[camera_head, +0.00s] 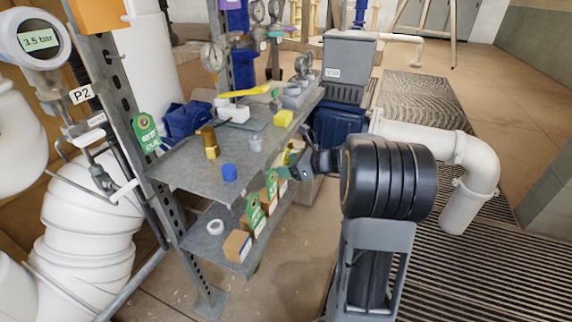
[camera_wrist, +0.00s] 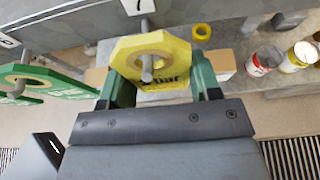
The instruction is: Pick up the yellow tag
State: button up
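The yellow tag (camera_wrist: 168,52) hangs on a grey peg that passes through the round hole in its upper part, in the wrist view. It is eight-sided with dark lettering at its lower edge, partly covered. My gripper (camera_wrist: 160,85) has its green fingers spread apart, one on each side of the tag's lower part. The left finger overlaps the tag's lower left edge; the right finger is close beside its right edge. I cannot tell whether they touch it. In the head view my gripper (camera_head: 288,172) is at the shelf's right side, and the tag is mostly hidden there.
Green tags (camera_wrist: 40,82) hang on another peg to the left. A yellow ring (camera_wrist: 202,32) and several small cans (camera_wrist: 264,62) stand behind on the lower shelf. The upper shelf (camera_head: 190,178) holds small fittings. Open floor lies right of the shelf, near a white pipe (camera_head: 470,165).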

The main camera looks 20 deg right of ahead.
jog(key=c, duration=0.3)
jog(key=shift+c, duration=0.2)
jog(key=shift+r+p, duration=0.35)
jog(key=shift+r, duration=0.05)
jog(key=s+d+p, duration=0.2)
jog(key=s+d, duration=1)
jog(key=s, duration=0.1)
jog(key=shift+s+p, duration=0.15)
jog(key=shift+p, duration=0.15)
